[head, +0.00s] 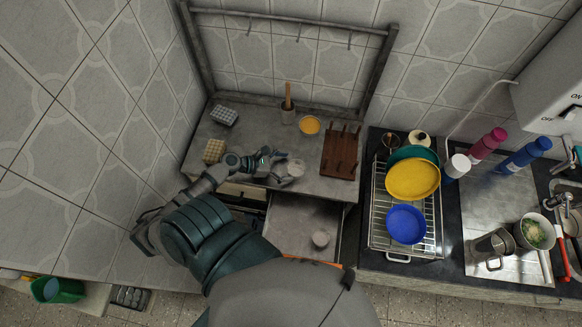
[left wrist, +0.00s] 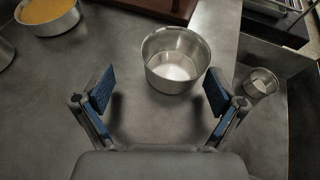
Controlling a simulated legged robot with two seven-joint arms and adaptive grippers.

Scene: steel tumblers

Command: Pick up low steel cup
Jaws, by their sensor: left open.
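A low, wide steel cup (head: 297,168) stands upright and looks empty on the grey worktop, just right of my left gripper (head: 276,169) in the head view. In the left wrist view the same cup (left wrist: 174,60) is ahead of the fingers, slightly right of centre. My left gripper (left wrist: 160,92) is open, its two blue-padded fingers apart with nothing between them; the cup is beyond the tips. A second, smaller steel cup (head: 320,239) stands on a lower surface; it shows at the right in the left wrist view (left wrist: 260,83). My right gripper is not in view.
A brown wooden rack (head: 341,152) stands right of the cup. An orange-filled pan (head: 309,125) is behind it. A holder with a wooden handle (head: 288,112) is further back. A yellow block (head: 214,150) is left of my gripper. Plates fill the wire rack (head: 405,243) at right.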

